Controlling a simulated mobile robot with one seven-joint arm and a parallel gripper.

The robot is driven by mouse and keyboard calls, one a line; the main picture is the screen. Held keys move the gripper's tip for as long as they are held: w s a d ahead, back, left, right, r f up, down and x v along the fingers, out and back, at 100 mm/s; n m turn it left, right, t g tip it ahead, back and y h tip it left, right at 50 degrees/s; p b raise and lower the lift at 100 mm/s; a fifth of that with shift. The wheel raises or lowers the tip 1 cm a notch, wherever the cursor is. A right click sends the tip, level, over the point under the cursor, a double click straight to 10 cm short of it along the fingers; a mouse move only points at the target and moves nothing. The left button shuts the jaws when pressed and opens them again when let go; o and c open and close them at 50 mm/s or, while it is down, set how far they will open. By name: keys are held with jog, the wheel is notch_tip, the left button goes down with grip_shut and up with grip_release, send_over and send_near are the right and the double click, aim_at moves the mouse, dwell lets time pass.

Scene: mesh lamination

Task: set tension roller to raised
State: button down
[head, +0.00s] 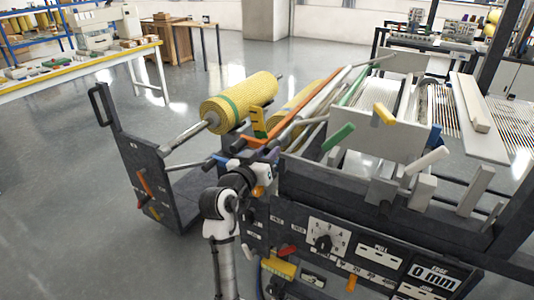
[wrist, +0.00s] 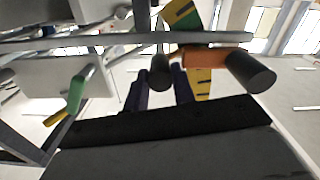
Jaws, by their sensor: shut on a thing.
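My gripper (head: 268,162) is at the near left corner of the laminating machine, below an orange arm (head: 256,141). In the wrist view my gripper (wrist: 161,84) has a dark purple finger on each side of a dark round bar end (wrist: 160,70), and it is shut on that bar. The orange arm also shows in the wrist view (wrist: 205,57), to the right of the fingers, with a thick dark round end (wrist: 250,72). Which of these parts is the tension roller is unclear, and the bar's far end is hidden.
A yellow mesh roll (head: 240,102) lies on a shaft on the dark cart (head: 160,185) at the left. A green handle (head: 338,137) and a yellow handle (head: 384,114) stick out above the machine. The control panel (head: 350,250) is below. Open floor lies at the left.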

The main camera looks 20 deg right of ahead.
notch_tip(320, 180, up, 9)
jog(key=w+a+m, duration=0.1)
jog(key=m, duration=0.3)
jog(key=shift+w+a+r+m+b, duration=0.25)
jog(key=shift+w+m+b, duration=0.1)
jog(key=shift+m+b, duration=0.1)
jog(key=shift+f, duration=0.1)
jog(key=c, duration=1.2)
grip_release()
jog(key=shift+o, duration=0.2)
jog(key=shift+f, duration=0.15)
jog(key=b+v, duration=0.3)
jog(key=v, duration=1)
jog(key=shift+s+a+b, duration=0.25)
jog(key=shift+s+b, duration=0.05)
